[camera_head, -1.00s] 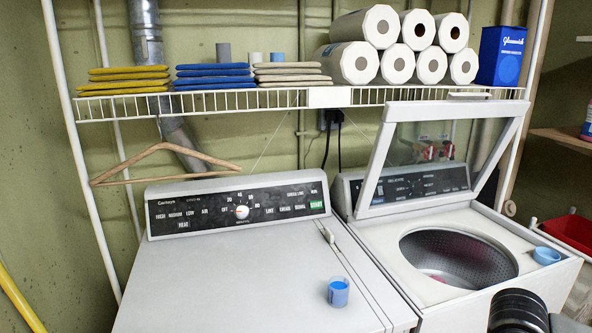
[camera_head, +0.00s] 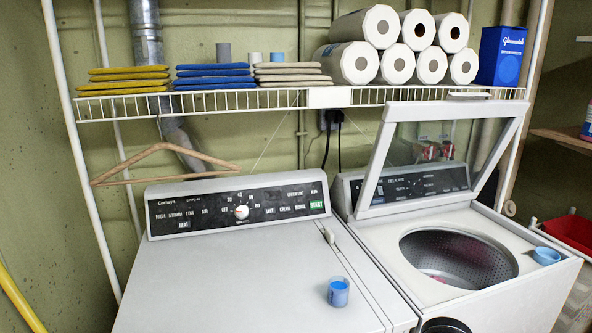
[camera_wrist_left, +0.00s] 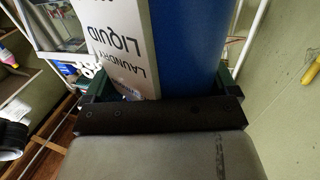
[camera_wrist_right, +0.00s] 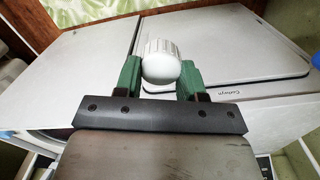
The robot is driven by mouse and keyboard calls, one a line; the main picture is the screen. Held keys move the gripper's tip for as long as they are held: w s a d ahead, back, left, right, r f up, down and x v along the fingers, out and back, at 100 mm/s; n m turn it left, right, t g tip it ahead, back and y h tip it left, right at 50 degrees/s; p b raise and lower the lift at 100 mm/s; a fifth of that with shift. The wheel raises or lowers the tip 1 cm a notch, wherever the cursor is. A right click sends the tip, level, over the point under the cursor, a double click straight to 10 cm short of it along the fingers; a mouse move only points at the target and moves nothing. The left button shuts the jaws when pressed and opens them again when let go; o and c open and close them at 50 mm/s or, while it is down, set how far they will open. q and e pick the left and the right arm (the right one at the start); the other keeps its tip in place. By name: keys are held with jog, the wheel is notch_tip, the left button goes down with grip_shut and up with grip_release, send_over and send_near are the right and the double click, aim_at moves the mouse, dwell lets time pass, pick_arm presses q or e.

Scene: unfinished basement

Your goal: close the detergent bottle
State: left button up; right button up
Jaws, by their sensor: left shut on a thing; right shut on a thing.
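The detergent bottle is blue (camera_wrist_left: 190,40) with a white label (camera_wrist_left: 125,45) that reads LIQUID LAUNDRY. In the left wrist view my left gripper (camera_wrist_left: 160,88) is shut around it, with green fingers on both sides. Its top and opening are out of view. My right gripper (camera_wrist_right: 160,78) is shut on a white ribbed cap (camera_wrist_right: 161,62), held between its green fingertips. The cap is apart from the bottle in what I see. Neither gripper nor the bottle shows in the head view.
A blue cup (camera_head: 338,293) stands on the white dryer (camera_head: 240,280). Another blue cup (camera_head: 546,256) sits on the washer's right edge (camera_head: 558,268). The washer lid (camera_head: 385,150) is raised. A wire shelf (camera_head: 310,97) above carries paper rolls, cloths and a blue box (camera_head: 501,56).

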dwell(0.6)
pick_arm(q)
jog(key=w+d+m+g+h, duration=0.2)
jog(key=w+d+m+h, duration=0.1)
jog(key=d, duration=0.4)
jog(key=w+d+r+m+g+h, duration=0.1)
jog(key=w+d+m+g+h, duration=0.1)
jog(key=d+m+h, duration=0.3)
jog(key=w+d+h, duration=0.1)
jog(key=d+h, duration=0.1)
jog(key=h, duration=0.1)
jog(key=shift+h, duration=0.3)
pick_arm(e)
jog(key=shift+w, duration=0.1)
jog(key=w+a+r+n, duration=0.1)
jog(key=w+a+r, duration=0.2)
jog(key=a+r, duration=0.6)
jog(key=w+a+r+n, duration=0.2)
jog(key=a+r, duration=0.7)
jog(key=a, duration=0.6)
jog(key=shift+w+r+n, duration=0.15)
jog(key=shift+w+n, duration=0.15)
jog(key=shift+w, duration=0.45)
jog(key=shift+a, duration=0.1)
jog(key=shift+f, duration=2.05)
